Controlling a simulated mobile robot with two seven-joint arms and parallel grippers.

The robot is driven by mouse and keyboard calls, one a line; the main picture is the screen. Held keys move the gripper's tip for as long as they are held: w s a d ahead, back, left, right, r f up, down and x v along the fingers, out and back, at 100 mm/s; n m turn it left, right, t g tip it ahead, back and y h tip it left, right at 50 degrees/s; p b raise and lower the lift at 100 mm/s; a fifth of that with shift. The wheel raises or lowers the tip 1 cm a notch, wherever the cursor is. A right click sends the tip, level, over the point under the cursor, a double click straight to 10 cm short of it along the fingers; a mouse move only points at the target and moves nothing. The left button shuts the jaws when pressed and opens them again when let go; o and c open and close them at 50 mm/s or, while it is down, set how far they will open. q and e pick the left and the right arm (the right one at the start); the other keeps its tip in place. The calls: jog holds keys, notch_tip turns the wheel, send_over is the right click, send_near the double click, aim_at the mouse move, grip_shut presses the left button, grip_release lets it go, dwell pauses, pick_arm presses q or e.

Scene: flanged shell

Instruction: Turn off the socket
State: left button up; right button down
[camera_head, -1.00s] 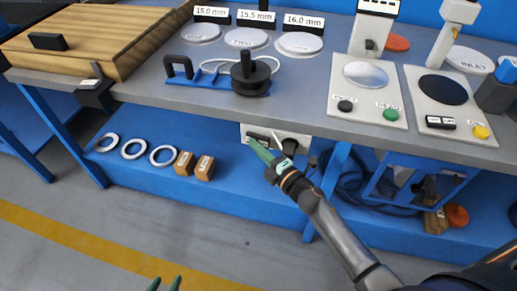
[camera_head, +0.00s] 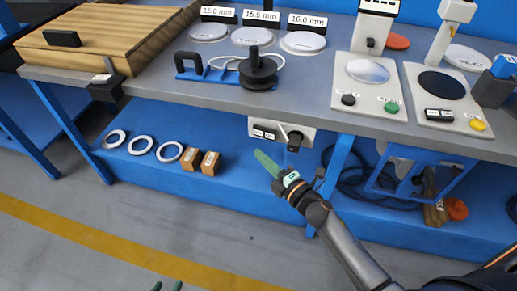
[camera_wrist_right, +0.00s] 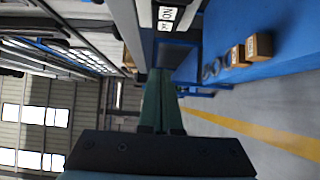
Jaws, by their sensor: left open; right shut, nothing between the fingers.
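The socket (camera_head: 282,133) is a white panel under the front edge of the workbench. It carries two black labelled switches (camera_head: 264,132) on its left and a black plug (camera_head: 295,140) on its right. The panel also shows in the right wrist view at the top, with its switch labels (camera_wrist_right: 165,18) turned sideways. My right gripper (camera_head: 262,156) is shut and empty, a little below and in front of the switches, apart from them. Its green fingers (camera_wrist_right: 160,80) are together in the right wrist view.
The grey workbench top (camera_head: 140,82) overhangs the panel. On the blue lower shelf (camera_head: 235,195) lie several white rings (camera_head: 141,145) and two small brown boxes (camera_head: 200,161). A blue table leg (camera_head: 335,165) stands right of the socket. The floor in front is clear.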

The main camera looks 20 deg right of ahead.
pick_arm(q)
jog(key=shift+w+d+r, duration=0.15)
jog(key=shift+w+r, duration=0.15)
jog(key=shift+w, duration=0.05)
pick_arm(e)
jog(key=s, duration=0.6)
jog(key=shift+s+d, duration=0.25)
jog(key=shift+s, duration=0.1)
jog(key=s+a+f+m+g+h, duration=0.15)
jog(key=s+f+m+g, duration=0.3)
jog(key=s+m, duration=0.45)
jog(key=s+a+f+m+g+h, duration=0.1)
jog(key=s+a+f+m+g, duration=0.25)
jog(key=s+f+m, duration=0.45)
pick_arm(q)
jog(key=s+a+r+p, duration=0.1)
jog(key=a+r+p, duration=0.2)
jog(key=r+p, duration=0.9)
jog(key=p, duration=0.4)
jog(key=shift+s+n+y+p, duration=0.3)
jog(key=shift+s+y+p, duration=0.05)
jog(key=shift+y, duration=0.05)
pick_arm(e)
jog(key=w+d+r+m, duration=0.1)
jog(key=d+r+m, duration=0.1)
jog(key=r, duration=1.2)
jog(key=shift+d+m+h, duration=0.4)
jog(key=shift+d+h, duration=0.05)
jog(key=shift+d, duration=0.4)
